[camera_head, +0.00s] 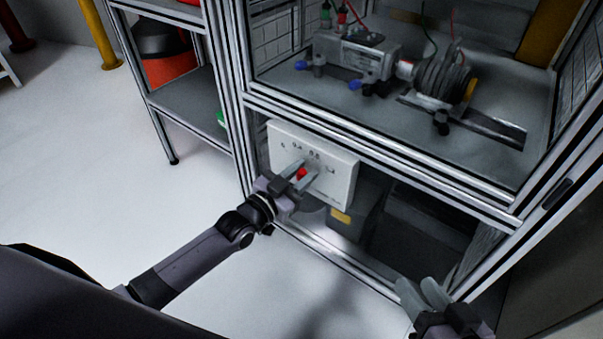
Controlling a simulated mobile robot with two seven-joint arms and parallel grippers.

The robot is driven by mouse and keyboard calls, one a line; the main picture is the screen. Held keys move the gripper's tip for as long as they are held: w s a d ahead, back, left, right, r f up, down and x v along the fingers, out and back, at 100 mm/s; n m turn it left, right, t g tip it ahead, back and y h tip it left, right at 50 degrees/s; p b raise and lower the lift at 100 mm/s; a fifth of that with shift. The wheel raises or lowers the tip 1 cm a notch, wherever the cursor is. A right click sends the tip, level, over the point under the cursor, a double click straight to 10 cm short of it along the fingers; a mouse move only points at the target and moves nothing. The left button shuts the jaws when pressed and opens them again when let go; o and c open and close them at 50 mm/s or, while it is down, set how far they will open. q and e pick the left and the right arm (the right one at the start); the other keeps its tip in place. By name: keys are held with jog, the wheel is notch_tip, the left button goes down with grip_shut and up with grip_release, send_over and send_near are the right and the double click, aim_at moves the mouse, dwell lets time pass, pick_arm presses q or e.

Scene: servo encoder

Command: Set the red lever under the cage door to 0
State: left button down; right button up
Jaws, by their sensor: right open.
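The red lever (302,173) is a small red knob on the front of a white control box (341,184) below the cage. My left gripper (304,168) is at the box face, with one finger on each side of the red lever. Its fingers are apart, but I cannot tell whether they press on the lever. The fingers partly hide the lever and the markings near it, so its setting cannot be read. My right gripper (420,288) is open and empty at the lower right, well away from the box.
Above the box is the framed cage with a motor rig (358,58) on its shelf (300,88). A metal rail (345,265) runs low in front. A dark box with a yellow label (341,216) stands below the white box.

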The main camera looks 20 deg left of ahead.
aim_at(291, 158)
pick_arm(q)
jog(key=shift+a, duration=0.15)
jog(key=n, duration=0.1)
jog(key=a+n, duration=0.1)
jog(key=shift+w+a+n, duration=0.2)
jog(key=shift+w+n, duration=0.1)
jog(key=shift+n, duration=0.1)
jog(key=n, duration=0.1)
jog(key=a+n+b, duration=0.1)
jog(key=a+n, duration=0.1)
jog(key=n, duration=0.1)
jog(key=shift+w+a+f+t+b, duration=0.2)
jog(key=shift+w+f+t+b, duration=0.1)
jog(key=shift+w, duration=0.1)
jog(key=shift+w+a+f+n+b, duration=0.1)
jog(key=shift+a+f+n+b, duration=0.15)
jog(key=shift+n, duration=0.55)
jog(key=shift+a+n, duration=0.2)
jog(key=shift+n, duration=0.1)
jog(key=shift+w+a+f+n+b, duration=0.1)
jog(key=shift+w+a+n+b, duration=0.1)
jog(key=shift+n+b, duration=0.2)
jog(key=shift+a+n, duration=0.1)
jog(key=shift+n, duration=0.2)
pick_arm(e)
jog(key=shift+a+f+y, duration=0.2)
jog(key=shift+a+y, duration=0.1)
jog(key=shift+y, duration=0.1)
